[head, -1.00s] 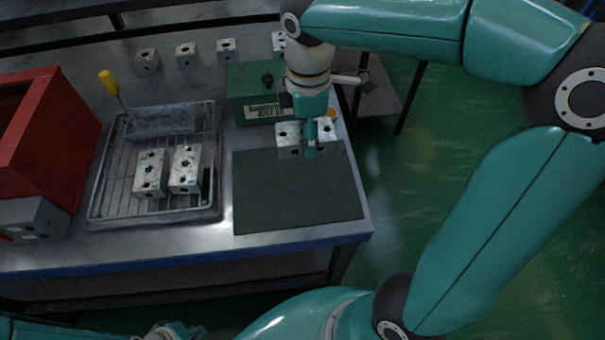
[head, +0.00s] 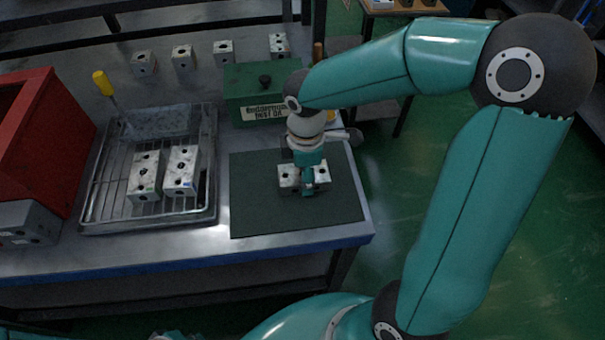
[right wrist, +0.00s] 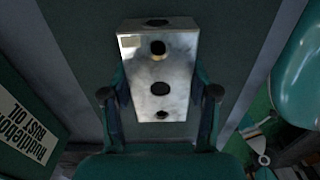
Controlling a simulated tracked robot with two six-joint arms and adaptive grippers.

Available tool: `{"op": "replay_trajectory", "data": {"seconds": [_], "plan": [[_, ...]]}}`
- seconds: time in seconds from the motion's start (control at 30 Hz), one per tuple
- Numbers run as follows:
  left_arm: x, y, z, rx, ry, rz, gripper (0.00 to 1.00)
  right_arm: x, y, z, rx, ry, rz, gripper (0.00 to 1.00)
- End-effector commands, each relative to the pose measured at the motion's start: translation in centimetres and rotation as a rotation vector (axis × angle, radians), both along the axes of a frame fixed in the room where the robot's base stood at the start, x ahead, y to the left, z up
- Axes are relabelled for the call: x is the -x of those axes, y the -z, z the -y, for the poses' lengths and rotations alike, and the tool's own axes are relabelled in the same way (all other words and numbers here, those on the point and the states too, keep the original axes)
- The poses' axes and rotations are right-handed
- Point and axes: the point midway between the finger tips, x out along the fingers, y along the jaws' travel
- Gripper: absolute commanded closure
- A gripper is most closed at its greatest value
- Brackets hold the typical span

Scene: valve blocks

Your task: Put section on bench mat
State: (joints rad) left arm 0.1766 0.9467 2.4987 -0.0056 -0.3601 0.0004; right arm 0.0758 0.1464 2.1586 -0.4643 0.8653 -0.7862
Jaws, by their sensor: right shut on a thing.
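The section is a pale metal valve block with round holes (head: 288,178), over the upper middle of the dark green bench mat (head: 265,215). My right gripper (head: 308,185) is shut on it from above. In the right wrist view the block (right wrist: 158,75) sits between both fingers, with the dark mat behind it. I cannot tell whether its underside touches the mat. My left gripper (head: 172,336) barely shows at the bottom edge, and its fingers are hidden.
A wire tray (head: 95,200) with two similar blocks (head: 181,171) and a yellow-handled brush (head: 104,86) lies left of the mat. A green box (head: 240,88) stands behind the mat. Several blocks (head: 182,57) line the bench back. A red cabinet (head: 45,130) is far left.

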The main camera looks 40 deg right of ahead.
Motion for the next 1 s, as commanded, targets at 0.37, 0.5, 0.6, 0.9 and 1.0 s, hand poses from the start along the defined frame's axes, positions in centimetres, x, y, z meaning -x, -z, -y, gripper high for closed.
{"op": "replay_trajectory", "data": {"seconds": [0.37,0.5,0.6,0.9,1.0], "plan": [[0.0,0.1,0.0,0.000,0.000,0.000,1.00,0.0,0.1,0.0,0.000,0.001,0.000,0.20],[0.0,0.1,0.0,0.000,0.000,0.000,1.00,0.0,0.1,0.0,0.000,0.001,0.000,0.15],[0.0,0.1,0.0,0.000,0.000,0.000,1.00,0.0,0.1,0.0,0.000,0.001,0.000,0.15],[0.0,-0.3,0.0,0.000,0.000,0.000,1.00,-0.1,-1.3,0.0,0.001,0.001,0.003,0.15],[0.0,-0.6,0.0,0.000,0.000,0.000,1.00,-0.1,-2.9,0.0,0.001,0.000,0.005,0.15]]}}
